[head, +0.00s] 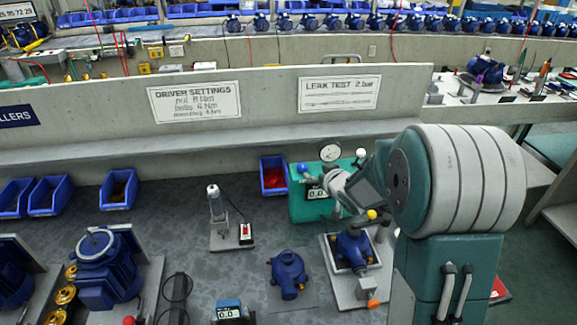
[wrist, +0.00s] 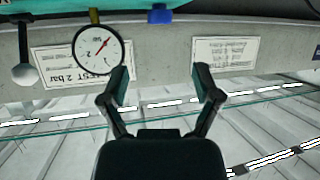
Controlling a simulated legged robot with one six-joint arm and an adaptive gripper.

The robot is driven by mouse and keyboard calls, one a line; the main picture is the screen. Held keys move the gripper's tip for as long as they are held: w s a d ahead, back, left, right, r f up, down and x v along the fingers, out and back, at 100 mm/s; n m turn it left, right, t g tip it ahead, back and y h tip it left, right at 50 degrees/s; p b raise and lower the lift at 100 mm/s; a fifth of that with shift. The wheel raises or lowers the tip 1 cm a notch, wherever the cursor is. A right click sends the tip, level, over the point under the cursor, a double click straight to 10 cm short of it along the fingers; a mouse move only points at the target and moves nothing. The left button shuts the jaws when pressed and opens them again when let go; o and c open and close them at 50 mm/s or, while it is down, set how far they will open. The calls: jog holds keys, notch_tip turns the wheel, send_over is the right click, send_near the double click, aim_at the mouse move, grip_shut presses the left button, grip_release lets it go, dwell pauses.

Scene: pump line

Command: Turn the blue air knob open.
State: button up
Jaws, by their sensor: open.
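The blue air knob (head: 302,168) is at the left of the teal leak-test box (head: 296,205). In the wrist view the knob (wrist: 160,14) shows near the top edge, on the edge of the teal box (wrist: 215,5); that view is upside down. My gripper (wrist: 160,80) is open and empty, its two fingers apart. The knob lines up with the gap between the fingers but lies beyond their tips, not touched. In the head view my arm partly covers the box, and the fingers are hard to make out.
The round gauge (wrist: 97,49) and a white ball knob (wrist: 25,76) are beside the blue knob. A concrete wall with printed signs (head: 339,93) stands behind. A blue pump (head: 353,247) in a fixture, a loose blue housing (head: 287,274) and a red-filled bin (head: 274,177) are nearby.

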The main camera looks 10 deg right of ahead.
aim_at(302, 166)
jog(key=x, duration=1)
jog(key=shift+w+a+f, duration=0.25)
jog(key=shift+w+d+f, duration=0.15)
jog(key=shift+w+d, duration=0.1)
jog(key=shift+w, duration=0.1)
jog(key=shift+a, duration=0.2)
grip_shut()
